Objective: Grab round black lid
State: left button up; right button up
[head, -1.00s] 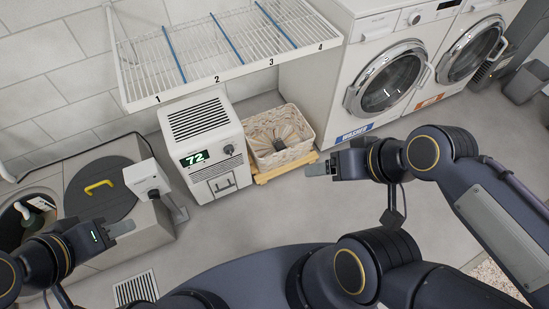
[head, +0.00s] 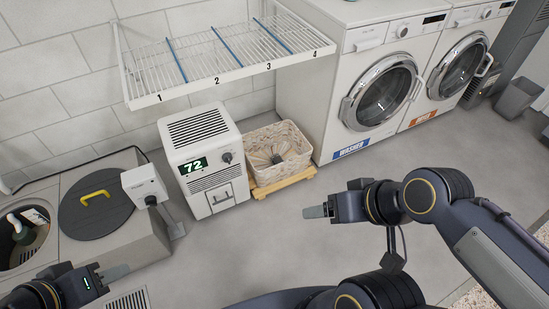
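The round black lid (head: 92,210) lies flat on a grey raised block at the left, with a yellow handle (head: 95,196) on top. My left gripper (head: 112,274) is at the lower left, in front of the block and below the lid in the picture, apart from it. Its fingers show as one light grey piece, so its opening cannot be told. My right gripper (head: 318,212) is over the floor right of centre, far from the lid. Its fingers show edge-on and I see nothing held in it.
An open round pit (head: 22,240) with a pump lies left of the lid. A white box on a post (head: 145,185) stands close at its right. A dehumidifier (head: 205,165), a basket (head: 278,150), a wire shelf (head: 225,55) and a washer (head: 375,95) line the wall. The middle floor is clear.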

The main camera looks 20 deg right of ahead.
aim_at(97, 205)
jog(key=i+j+u, duration=0.1)
jog(key=u, duration=0.4)
jog(key=i+j+u, duration=0.15)
jog(key=u, duration=0.3)
jog(key=i+u, duration=0.15)
jog(key=u, duration=0.35)
jog(key=i+u, duration=0.2)
jog(key=u, duration=0.25)
jog(key=i+l, duration=0.1)
jog(key=i, duration=0.2)
jog(key=i+l, duration=0.1)
jog(key=i, duration=0.2)
